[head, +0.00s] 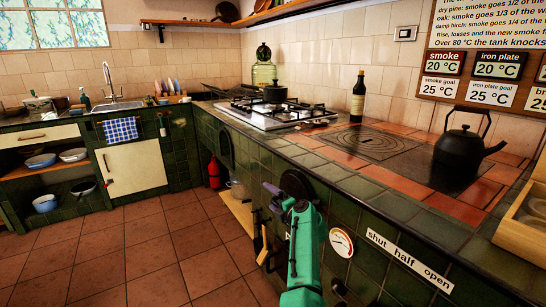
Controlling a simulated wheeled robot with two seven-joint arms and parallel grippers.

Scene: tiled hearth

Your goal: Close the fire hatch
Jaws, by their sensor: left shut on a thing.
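A dark round fire hatch (296,183) shows on the green tiled front of the hearth, partly hidden behind my left gripper. My left gripper (272,198), on a teal arm from the bottom of the head view, is at the hatch's near side. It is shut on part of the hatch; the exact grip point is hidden. I cannot tell how far the hatch stands open. A second dark oval cover (225,149) is farther left on the tiled front. My right gripper is not in view.
A gauge (341,242) and a "shut half open" label (408,260) are right of my arm. A black kettle (463,152) stands on the hearth top. A red extinguisher (214,172) and a wooden ledge (238,208) are low at the left. The tiled floor (130,255) is clear.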

